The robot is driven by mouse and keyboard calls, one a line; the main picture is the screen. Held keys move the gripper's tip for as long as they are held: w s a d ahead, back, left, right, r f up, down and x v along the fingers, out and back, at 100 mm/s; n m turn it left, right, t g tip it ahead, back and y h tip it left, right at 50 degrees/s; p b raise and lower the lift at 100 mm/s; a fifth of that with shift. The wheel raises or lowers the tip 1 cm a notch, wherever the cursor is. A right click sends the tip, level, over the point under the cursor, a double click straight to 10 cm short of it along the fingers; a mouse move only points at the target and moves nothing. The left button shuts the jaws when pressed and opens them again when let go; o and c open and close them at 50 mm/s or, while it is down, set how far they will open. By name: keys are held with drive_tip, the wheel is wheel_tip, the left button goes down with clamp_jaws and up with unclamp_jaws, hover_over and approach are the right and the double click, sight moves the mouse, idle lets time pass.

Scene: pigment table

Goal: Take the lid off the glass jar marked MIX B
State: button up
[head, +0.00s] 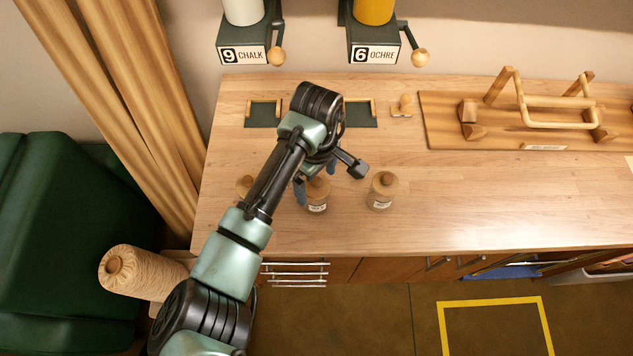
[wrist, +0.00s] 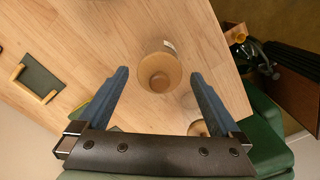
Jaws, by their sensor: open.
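Small glass jars with round wooden knobbed lids stand in a row on the table. The middle jar (head: 317,206) and the right jar (head: 381,201) carry white labels too small to read surely, so I cannot tell which is MIX B. A left jar (head: 244,184) is mostly hidden by my arm. My gripper (head: 316,180) is open over the middle jar, its blue fingers apart. In the wrist view a jar's lid (wrist: 159,80) shows between the fingertips, with a gap on both sides. I cannot tell whether the fingertips are down at lid height.
Another lid (wrist: 198,128) shows beside the right finger in the wrist view. Behind the jars are green mats (head: 361,121) with wooden rails and a wooden stamp-like piece (head: 403,106). A wooden rack (head: 545,118) stands at right. The table front right is clear.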

drive_tip(key=shift+r, duration=0.1)
drive_tip(key=c, duration=1.3)
